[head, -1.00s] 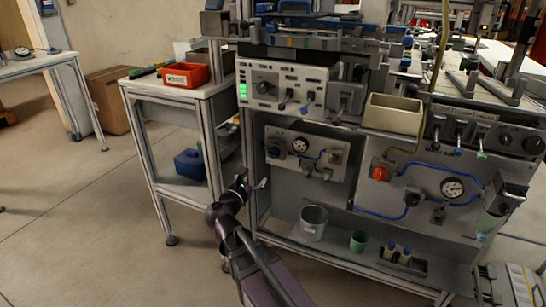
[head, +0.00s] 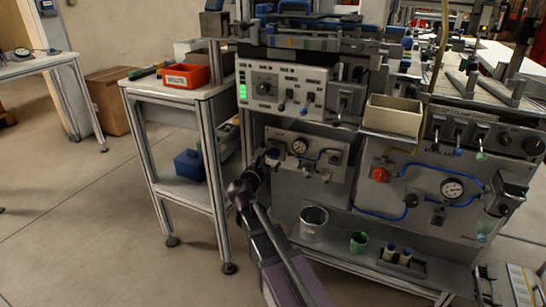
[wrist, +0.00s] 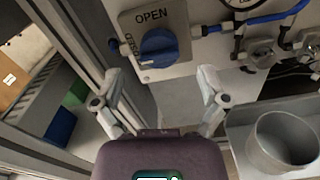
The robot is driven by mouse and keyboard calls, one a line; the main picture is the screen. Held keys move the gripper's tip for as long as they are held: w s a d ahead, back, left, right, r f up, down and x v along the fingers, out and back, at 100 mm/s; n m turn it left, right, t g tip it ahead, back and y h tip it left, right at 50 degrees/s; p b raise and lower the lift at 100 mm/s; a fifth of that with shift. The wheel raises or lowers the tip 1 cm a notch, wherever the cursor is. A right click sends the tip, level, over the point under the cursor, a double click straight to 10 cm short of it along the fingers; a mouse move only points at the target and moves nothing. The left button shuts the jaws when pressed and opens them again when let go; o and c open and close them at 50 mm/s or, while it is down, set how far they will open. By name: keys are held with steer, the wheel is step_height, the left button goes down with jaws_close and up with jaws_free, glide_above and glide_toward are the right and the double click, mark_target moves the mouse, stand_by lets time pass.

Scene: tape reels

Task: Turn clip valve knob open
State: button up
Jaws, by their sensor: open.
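The blue valve knob (wrist: 158,46) sits on a grey plate (wrist: 176,18) marked OPEN above the knob, with more lettering at its left edge. The knob's raised grip lies roughly level in the wrist view. My gripper (wrist: 159,75) is open and empty, its two fingers spread wide to either side, lower in the picture than the knob and apart from it. In the head view the knob (head: 273,153) is small, on the left of the left gauge panel (head: 318,178), with my gripper (head: 266,161) close by and partly blending with it.
A pressure gauge (head: 299,146) with blue tubing sits right of the knob. Below are a grey cup (head: 313,223) and a green cup (head: 358,241) on a shelf. A metal frame post (wrist: 75,40) stands close left of my gripper. A side table holds a red bin (head: 186,76).

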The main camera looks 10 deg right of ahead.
mark_target(272, 156)
steer(key=shift+x, duration=1.65)
steer(key=c, duration=1.1)
steer(key=shift+d, duration=0.2)
steer(key=shift+c, duration=0.2)
steer(key=shift+s+a, duration=0.1)
